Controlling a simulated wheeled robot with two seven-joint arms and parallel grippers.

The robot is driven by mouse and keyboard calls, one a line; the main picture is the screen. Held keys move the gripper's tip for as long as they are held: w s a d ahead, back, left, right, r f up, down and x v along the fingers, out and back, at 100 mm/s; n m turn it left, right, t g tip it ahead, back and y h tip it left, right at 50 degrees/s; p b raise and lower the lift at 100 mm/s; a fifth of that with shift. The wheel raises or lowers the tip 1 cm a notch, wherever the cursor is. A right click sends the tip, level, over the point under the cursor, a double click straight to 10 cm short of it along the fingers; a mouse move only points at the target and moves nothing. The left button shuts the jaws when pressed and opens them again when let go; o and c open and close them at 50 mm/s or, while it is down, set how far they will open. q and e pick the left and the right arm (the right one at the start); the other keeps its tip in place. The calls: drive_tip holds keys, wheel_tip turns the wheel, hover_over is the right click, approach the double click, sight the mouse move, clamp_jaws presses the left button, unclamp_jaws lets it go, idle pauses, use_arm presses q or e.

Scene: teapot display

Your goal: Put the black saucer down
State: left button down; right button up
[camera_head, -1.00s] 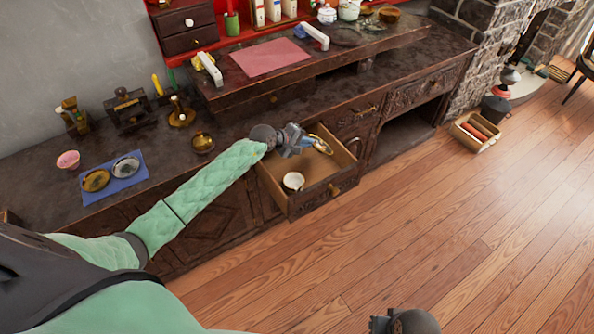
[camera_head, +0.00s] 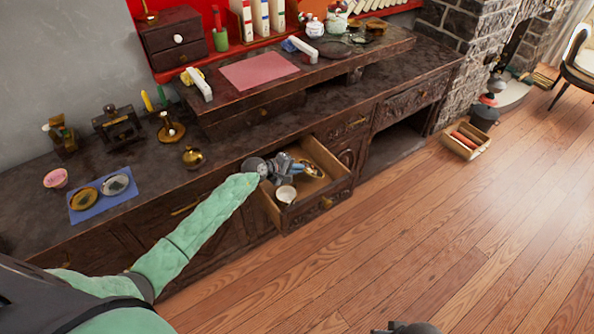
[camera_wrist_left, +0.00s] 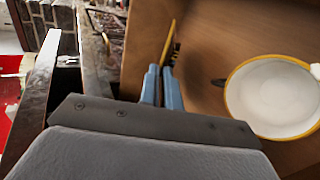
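My left gripper (camera_head: 299,168) is low inside the open drawer (camera_head: 322,204). Its two blue fingers (camera_wrist_left: 163,85) are close together in the left wrist view. They are shut on the thin edge of the black saucer (camera_wrist_left: 168,45), which shows nearly edge-on as a yellow rim with a dark part. In the head view the saucer (camera_head: 314,168) is a small gold-rimmed shape beyond the fingers. I cannot tell whether it touches the drawer bottom. A white cup (camera_head: 286,194) with a yellow rim (camera_wrist_left: 232,90) stands in the drawer, apart from the fingers.
A blue mat (camera_head: 92,211) with two dishes and a pink bowl (camera_head: 56,178) are on the left of the dark cabinet. A brass pot (camera_head: 193,156) stands near the drawer. A pink cloth (camera_head: 258,71) lies on the raised shelf. The drawer walls surround my gripper.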

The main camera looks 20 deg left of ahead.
use_arm(q)
drive_tip(key=shift+f, duration=0.65)
use_arm(e)
drive_tip(key=shift+s+d+r, duration=0.1)
drive_tip(key=shift+s+r, duration=0.05)
use_arm(q)
drive_tip(key=shift+f, duration=0.1)
drive_tip(key=shift+f, duration=0.15)
use_arm(e)
drive_tip(key=shift+w+a+f, duration=0.25)
drive_tip(key=shift+a+f, duration=0.05)
drive_tip(key=shift+f, duration=0.2)
use_arm(q)
drive_tip(key=shift+f+b, duration=0.1)
drive_tip(key=shift+b, duration=0.3)
use_arm(e)
drive_tip(key=shift+w+a+f, duration=0.15)
use_arm(q)
drive_tip(key=shift+f, duration=0.1)
use_arm(e)
drive_tip(key=shift+a+f, duration=0.2)
drive_tip(key=shift+a, duration=0.05)
use_arm(q)
drive_tip(key=shift+f+b, duration=0.15)
drive_tip(key=shift+b, duration=0.15)
use_arm(e)
drive_tip(key=shift+w+a+f+t, duration=0.1)
drive_tip(key=shift+a+f+t, duration=0.1)
drive_tip(key=shift+a+t, duration=0.1)
drive_tip(key=shift+f, duration=0.1)
